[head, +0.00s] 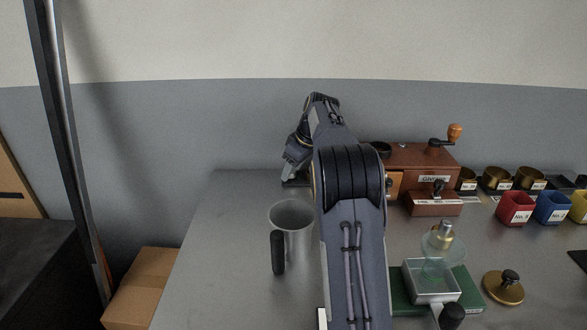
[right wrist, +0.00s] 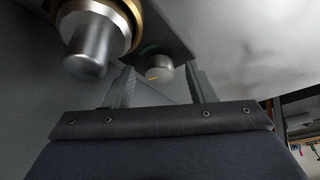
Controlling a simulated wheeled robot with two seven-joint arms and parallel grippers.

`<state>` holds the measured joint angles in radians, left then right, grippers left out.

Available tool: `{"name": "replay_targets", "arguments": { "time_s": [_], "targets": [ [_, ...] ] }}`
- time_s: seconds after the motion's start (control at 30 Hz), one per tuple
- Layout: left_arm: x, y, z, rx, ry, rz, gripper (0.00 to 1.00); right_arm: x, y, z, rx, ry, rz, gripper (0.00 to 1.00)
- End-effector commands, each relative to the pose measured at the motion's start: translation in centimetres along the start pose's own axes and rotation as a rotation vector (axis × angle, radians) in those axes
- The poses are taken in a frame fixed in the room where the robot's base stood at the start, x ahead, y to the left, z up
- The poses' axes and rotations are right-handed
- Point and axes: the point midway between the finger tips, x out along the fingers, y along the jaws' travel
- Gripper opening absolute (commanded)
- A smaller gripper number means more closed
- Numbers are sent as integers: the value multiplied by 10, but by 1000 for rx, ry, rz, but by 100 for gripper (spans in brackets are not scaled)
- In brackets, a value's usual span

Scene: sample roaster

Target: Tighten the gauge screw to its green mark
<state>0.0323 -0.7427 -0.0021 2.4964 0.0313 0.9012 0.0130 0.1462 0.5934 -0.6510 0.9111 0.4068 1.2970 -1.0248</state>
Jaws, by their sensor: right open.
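The gauge screw (right wrist: 160,66) shows in the right wrist view as a small round silver knob under a dark plate. A yellow mark shows on its near face. A green mark (right wrist: 148,50) is on the plate beside the knob, apart from the yellow mark. My right gripper (right wrist: 162,75) is open, with one finger to each side of the screw and no clear contact. In the head view my right gripper (head: 291,172) is at the back of the table, partly hidden by my arm; the screw is hidden there. My left gripper is out of view.
A larger metal cylinder with a brass ring (right wrist: 91,45) hangs close left of the screw. A metal cup with a black handle (head: 293,232) stands left of my arm. A wooden grinder (head: 415,157), coloured cups (head: 516,208) and a green-based scale (head: 400,298) stand right.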

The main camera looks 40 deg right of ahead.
Motion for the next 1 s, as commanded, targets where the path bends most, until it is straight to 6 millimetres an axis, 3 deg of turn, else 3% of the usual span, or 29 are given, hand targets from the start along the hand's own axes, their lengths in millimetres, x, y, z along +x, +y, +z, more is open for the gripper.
{"name": "replay_targets", "arguments": {
  "time_s": [0.07,0.4,0.73,1.0],
  "targets": [
    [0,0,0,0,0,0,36,0,0,0,0,0,0,50],
    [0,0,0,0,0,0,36,0,0,0,0,0,0,7],
    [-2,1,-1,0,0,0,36,-2,-1,0,39,1,14,6],
    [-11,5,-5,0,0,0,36,-3,-3,-2,192,2,78,6]
  ]
}}
